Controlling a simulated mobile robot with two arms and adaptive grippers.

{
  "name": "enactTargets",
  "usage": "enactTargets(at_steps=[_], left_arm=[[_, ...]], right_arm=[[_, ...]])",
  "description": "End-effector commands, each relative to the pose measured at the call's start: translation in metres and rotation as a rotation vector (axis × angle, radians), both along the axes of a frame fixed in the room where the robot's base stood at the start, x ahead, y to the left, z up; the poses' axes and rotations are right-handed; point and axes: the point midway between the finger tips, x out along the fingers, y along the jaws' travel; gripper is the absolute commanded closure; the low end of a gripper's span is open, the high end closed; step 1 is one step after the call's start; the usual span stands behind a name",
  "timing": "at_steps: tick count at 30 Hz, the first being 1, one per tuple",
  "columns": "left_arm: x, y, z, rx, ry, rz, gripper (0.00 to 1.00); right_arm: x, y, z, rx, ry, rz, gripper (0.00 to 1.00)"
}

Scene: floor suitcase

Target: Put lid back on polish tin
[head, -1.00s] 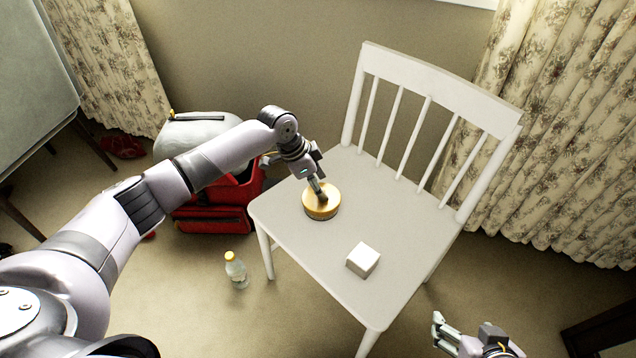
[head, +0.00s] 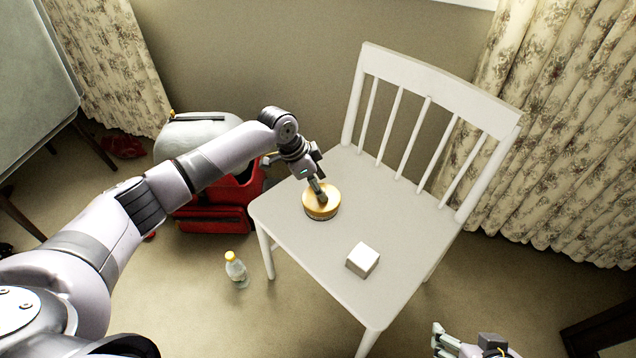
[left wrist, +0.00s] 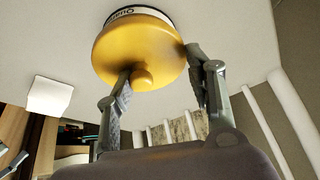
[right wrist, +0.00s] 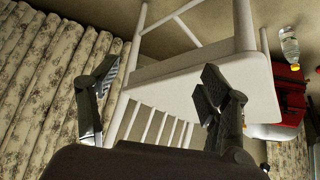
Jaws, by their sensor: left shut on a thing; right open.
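The golden lid (head: 318,190) is over the polish tin on the white chair's seat. In the left wrist view the domed lid (left wrist: 125,50) with its small knob is in front of the tin (left wrist: 136,13), whose pale lettered side shows. I cannot tell whether the lid is fully seated. My left gripper (head: 320,197) is shut on the lid from above; its fingers also show in the left wrist view (left wrist: 158,65). My right gripper (head: 440,338) is open and empty at the bottom right; it also shows in the right wrist view (right wrist: 158,75).
The white chair (head: 295,228) has a slatted back. A white block (head: 363,260) lies on its seat near the front. Curtains hang behind on both sides.

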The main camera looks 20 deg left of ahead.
Motion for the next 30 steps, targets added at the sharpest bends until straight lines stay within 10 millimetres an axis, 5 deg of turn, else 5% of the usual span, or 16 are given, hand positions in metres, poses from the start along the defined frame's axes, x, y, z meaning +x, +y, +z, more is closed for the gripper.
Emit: enactTargets(at_steps=[30], left_arm=[[0.0,0.0,0.0,0.0,0.0,0.0,0.89]], right_arm=[[-0.019,-0.006,-0.007,-0.021,0.093,-0.005,0.29]])
